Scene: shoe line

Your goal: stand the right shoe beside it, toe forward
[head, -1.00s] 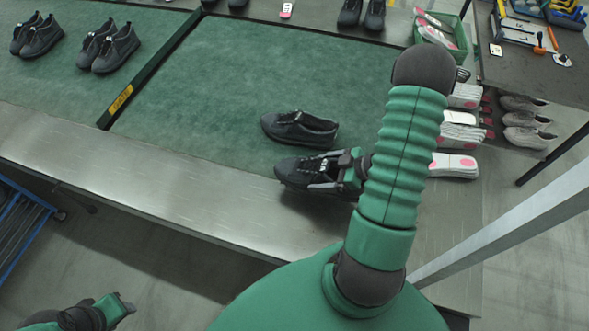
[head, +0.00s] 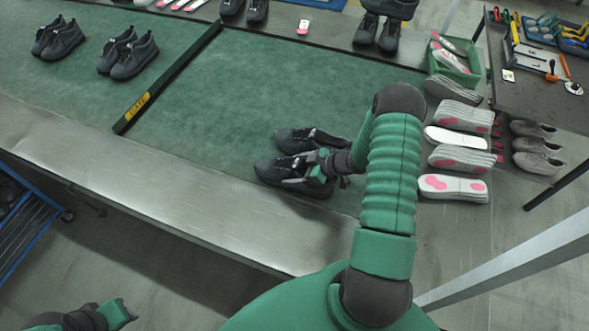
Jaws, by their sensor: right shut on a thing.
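A dark shoe (head: 317,137) stands on the green mat (head: 210,125), its toe to the left in the head view. A second dark shoe (head: 268,171) is just on its near side, also with its toe to the left, close alongside. Its toe sits a little further left than the far shoe's. My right gripper (head: 311,177) is shut on the near shoe at its opening and covers part of it. I cannot tell whether its sole touches the mat. My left gripper (head: 124,311) is at the lower left, away from the shoes; its jaw gap is unclear.
A gate bar (head: 170,77) crosses the mat, with two shoe pairs beyond it at left. Insoles (head: 453,187) lie in stacks on the right, by a green bin (head: 455,66). A bare metal edge (head: 150,190) runs along the front. Mat left of the shoes is clear.

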